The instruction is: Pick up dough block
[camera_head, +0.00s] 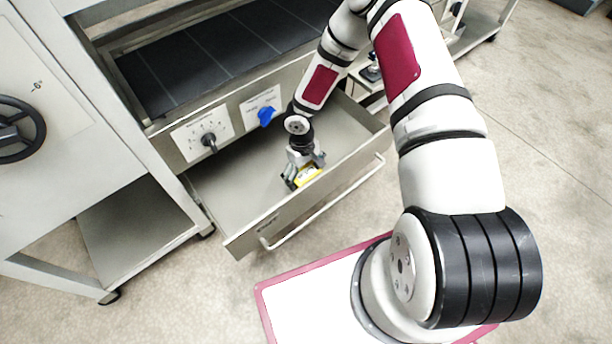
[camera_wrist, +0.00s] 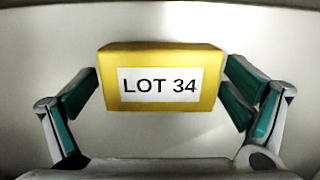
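The dough block (camera_wrist: 160,60) is a yellow box with a white "LOT 34" label facing the wrist camera. In the head view the yellow block (camera_head: 307,175) lies in the open drawer, partly hidden by my gripper. My gripper (camera_head: 302,172) reaches down into the drawer at the block. In the wrist view my gripper (camera_wrist: 163,85) has its green-padded fingers spread wide, one on each side of the block. The fingertips are very close to its left and right sides; I cannot tell whether they touch.
The metal drawer (camera_head: 240,195) is pulled out, with a front wall and a bar handle (camera_head: 325,205). Above it are a panel with a black knob (camera_head: 209,141), a blue knob (camera_head: 266,116) and a dark belt (camera_head: 215,55). The drawer floor left of the block is clear.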

